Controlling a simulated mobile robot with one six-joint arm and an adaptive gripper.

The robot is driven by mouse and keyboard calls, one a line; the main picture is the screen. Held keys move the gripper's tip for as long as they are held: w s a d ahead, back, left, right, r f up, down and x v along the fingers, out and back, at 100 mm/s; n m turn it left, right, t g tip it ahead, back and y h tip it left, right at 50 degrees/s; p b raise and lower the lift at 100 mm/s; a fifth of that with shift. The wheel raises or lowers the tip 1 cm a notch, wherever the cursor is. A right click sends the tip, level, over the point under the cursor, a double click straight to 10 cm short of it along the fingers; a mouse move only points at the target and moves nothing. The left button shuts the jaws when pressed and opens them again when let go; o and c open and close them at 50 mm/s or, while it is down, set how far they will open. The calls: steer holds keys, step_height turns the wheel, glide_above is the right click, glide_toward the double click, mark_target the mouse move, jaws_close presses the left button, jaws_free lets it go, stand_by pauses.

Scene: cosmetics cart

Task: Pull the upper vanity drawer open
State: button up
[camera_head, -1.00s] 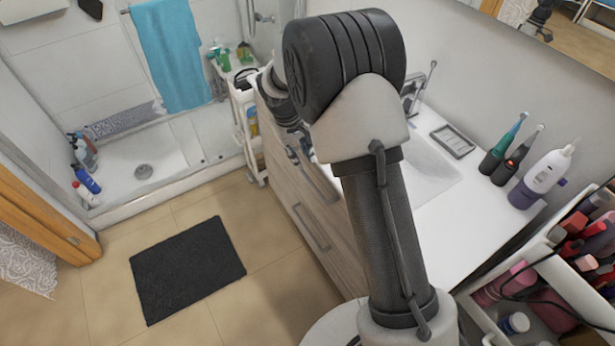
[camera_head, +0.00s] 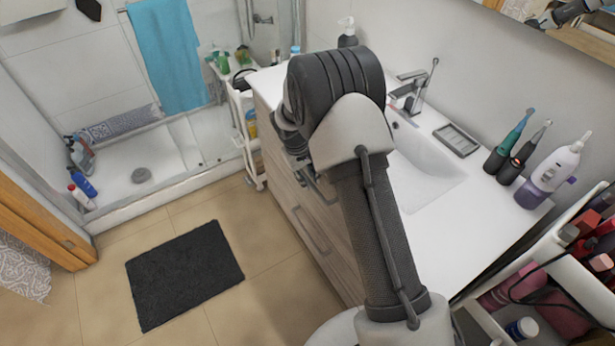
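The vanity (camera_head: 345,265) has a light wood front below a white top and runs diagonally behind my arm. The upper drawer (camera_head: 275,158) shows only in part, left of my arm. Its handle (camera_head: 322,188) is partly covered by my arm and gripper. The lower drawer's long handle (camera_head: 311,231) is in plain view below it. My gripper (camera_head: 304,167) is mostly hidden behind my wrist, close to the upper drawer front by the handle. I cannot tell whether it touches the handle or how its fingers stand.
A white sink (camera_head: 425,165) with a faucet is set in the vanity top. Toothbrushes and a bottle (camera_head: 552,172) stand at its right end, near a cosmetics cart (camera_head: 560,270). A slim white shelf cart (camera_head: 246,125) stands beyond the vanity. A dark mat (camera_head: 185,273) lies on the open floor.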

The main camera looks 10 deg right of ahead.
jaws_close()
steer(key=shift+a, duration=0.1)
stand_by(0.5)
